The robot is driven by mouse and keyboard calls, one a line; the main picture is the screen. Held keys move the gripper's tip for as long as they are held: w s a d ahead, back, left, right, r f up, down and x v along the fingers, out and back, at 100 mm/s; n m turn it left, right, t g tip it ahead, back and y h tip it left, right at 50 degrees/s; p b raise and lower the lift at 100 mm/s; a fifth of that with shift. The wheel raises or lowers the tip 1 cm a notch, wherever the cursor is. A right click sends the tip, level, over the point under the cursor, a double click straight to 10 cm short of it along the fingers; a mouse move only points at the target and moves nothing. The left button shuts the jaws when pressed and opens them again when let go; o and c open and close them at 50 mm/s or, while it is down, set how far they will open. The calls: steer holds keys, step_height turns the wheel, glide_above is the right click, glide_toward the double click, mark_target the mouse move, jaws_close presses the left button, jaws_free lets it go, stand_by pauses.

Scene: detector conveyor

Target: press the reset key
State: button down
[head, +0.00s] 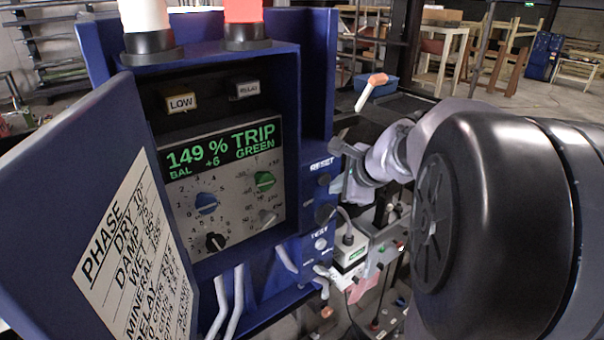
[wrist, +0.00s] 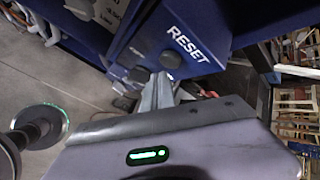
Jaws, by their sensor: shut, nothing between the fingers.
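The RESET label (head: 321,163) is on the blue strip at the right of the cabinet in the head view, with a small dark key (head: 324,180) below it. In the wrist view the white RESET lettering (wrist: 188,45) shows large, and the dark round key (wrist: 170,60) sits beside it. My gripper (wrist: 160,80) is shut and empty, its fingertips close to the key's lower edge. I cannot tell whether they touch it. In the head view my arm reaches in from the right, and its fingertips are hard to make out.
The display (head: 222,150) reads 149 % TRIP GREEN. An open blue door (head: 95,190) with a printed list stands at the left. A red lamp (head: 246,12) and a white lamp (head: 145,18) top the cabinet. A TEST key (head: 320,244) sits lower on the strip.

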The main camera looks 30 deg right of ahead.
steer(key=shift+w, duration=0.15)
stand_by(0.5)
steer(key=shift+w, duration=0.3)
steer(key=shift+w, duration=0.45)
stand_by(0.7)
steer(key=shift+s, duration=0.9)
steer(key=shift+b, duration=0.35)
steer(key=shift+s+d+b, duration=0.2)
steer(key=shift+s+b, duration=0.6)
steer(key=shift+s, duration=1.7)
steer(key=shift+a+f, duration=0.1)
